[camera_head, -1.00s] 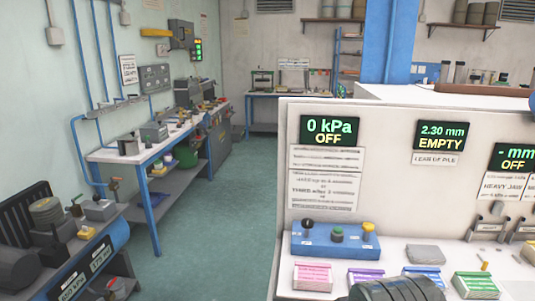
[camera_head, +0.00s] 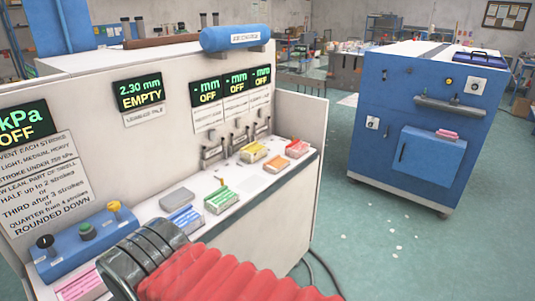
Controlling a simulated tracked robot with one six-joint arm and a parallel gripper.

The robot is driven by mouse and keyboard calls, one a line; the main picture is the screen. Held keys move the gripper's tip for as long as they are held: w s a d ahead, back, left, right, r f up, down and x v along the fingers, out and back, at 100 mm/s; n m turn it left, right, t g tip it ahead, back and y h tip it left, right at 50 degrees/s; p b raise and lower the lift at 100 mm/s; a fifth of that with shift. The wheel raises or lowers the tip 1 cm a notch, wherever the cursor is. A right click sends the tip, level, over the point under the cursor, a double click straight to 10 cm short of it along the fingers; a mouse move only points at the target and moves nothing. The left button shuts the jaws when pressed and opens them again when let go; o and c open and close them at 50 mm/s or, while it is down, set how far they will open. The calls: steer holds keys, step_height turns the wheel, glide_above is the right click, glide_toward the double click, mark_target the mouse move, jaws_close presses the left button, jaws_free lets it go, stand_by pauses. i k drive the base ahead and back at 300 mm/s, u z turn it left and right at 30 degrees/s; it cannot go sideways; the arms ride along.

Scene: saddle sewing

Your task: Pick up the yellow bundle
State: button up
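The yellow bundle (camera_head: 253,152) lies on the white bench top (camera_head: 262,183), toward its far right end.
Green (camera_head: 221,201), blue (camera_head: 184,219) and pink (camera_head: 80,288) bundles and a grey block (camera_head: 177,199) line the bench. A red bellows (camera_head: 225,278) with a dark ribbed end fills the bottom foreground. A blue cabinet (camera_head: 425,120) stands right, across open floor.

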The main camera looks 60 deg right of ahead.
mark_target(253, 152)
steer(key=z, duration=1.75)
steer(key=k, duration=0.5)
steer(key=z, duration=0.05)
steer(key=i, duration=0.5)
steer(key=u, duration=0.4)
